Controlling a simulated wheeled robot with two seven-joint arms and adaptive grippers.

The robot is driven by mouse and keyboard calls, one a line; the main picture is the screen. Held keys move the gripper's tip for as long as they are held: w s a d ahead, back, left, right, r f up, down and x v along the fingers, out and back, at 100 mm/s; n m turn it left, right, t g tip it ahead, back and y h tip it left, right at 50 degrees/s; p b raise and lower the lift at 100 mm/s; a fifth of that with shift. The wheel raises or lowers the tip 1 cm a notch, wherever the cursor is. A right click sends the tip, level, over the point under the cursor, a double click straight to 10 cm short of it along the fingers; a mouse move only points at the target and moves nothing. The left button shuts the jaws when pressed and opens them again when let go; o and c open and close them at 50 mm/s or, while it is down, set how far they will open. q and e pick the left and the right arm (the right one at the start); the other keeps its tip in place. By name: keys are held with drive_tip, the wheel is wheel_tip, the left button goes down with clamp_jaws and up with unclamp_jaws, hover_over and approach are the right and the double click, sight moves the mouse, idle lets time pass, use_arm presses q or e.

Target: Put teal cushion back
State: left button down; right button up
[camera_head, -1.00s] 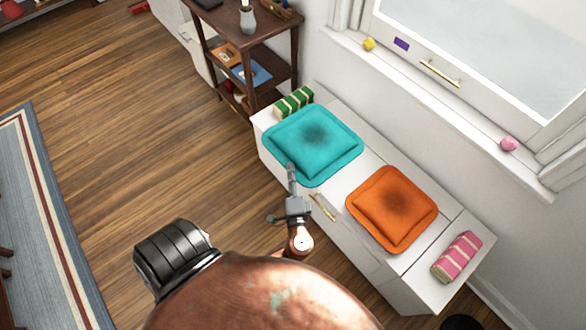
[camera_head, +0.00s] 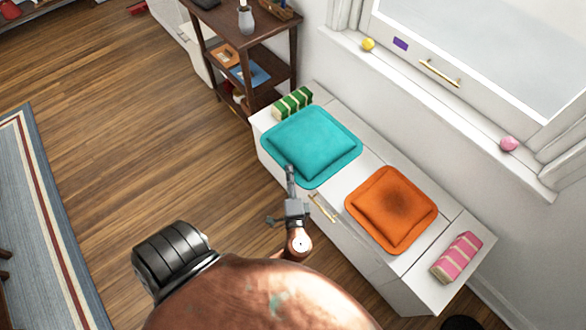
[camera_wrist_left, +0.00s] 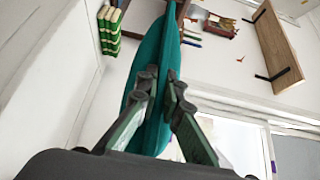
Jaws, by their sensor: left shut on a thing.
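The teal cushion (camera_head: 312,145) is over the left part of the white window bench (camera_head: 347,178). In the head view, my left gripper (camera_head: 290,172) meets the cushion's near edge. In the left wrist view the cushion (camera_wrist_left: 152,85) is seen edge-on, pinched between the two fingers of the left gripper (camera_wrist_left: 160,100). I cannot tell whether the cushion rests on the bench or hangs just above it. My right gripper is not in view.
An orange cushion (camera_head: 392,209) lies on the bench to the right. A green striped bundle (camera_head: 292,102) sits at the bench's left end and a pink striped one (camera_head: 457,257) at its right end. A dark wooden shelf (camera_head: 247,55) stands beyond the left end.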

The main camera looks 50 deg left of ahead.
use_arm(q)
drive_tip(key=shift+r, duration=0.3)
